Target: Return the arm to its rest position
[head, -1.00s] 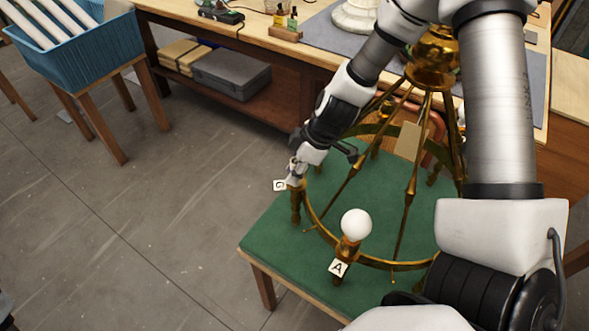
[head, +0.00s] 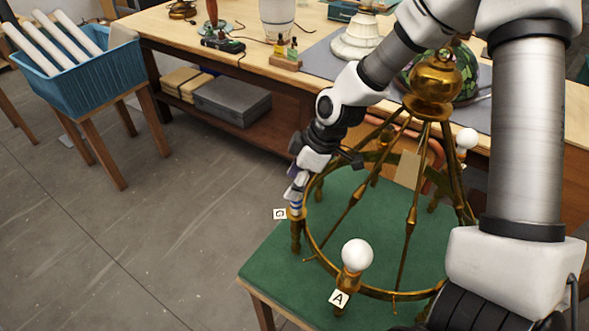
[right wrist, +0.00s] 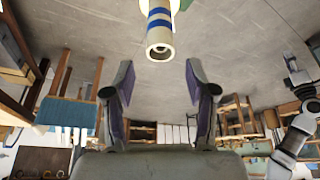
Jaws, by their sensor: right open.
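My right gripper (head: 297,171) is just above the tagged socket at the left of the brass chandelier ring (head: 318,240). In the right wrist view my right gripper (right wrist: 160,80) is open, its two fingers apart with nothing between them. A pale sleeve with blue bands (right wrist: 159,30) lies beyond the fingertips, apart from them; it also shows standing on the left socket in the head view (head: 296,201). A round white bulb (head: 357,254) sits on the socket tagged A (head: 339,298). My left gripper is not clearly visible in either view.
The chandelier stands on a green-topped table (head: 265,270). Behind is a workbench (head: 180,28) with a lamp base (head: 362,42) and small bottles. A blue basket of white tubes (head: 95,85) stands on a stool at left. The floor left of the green table is clear.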

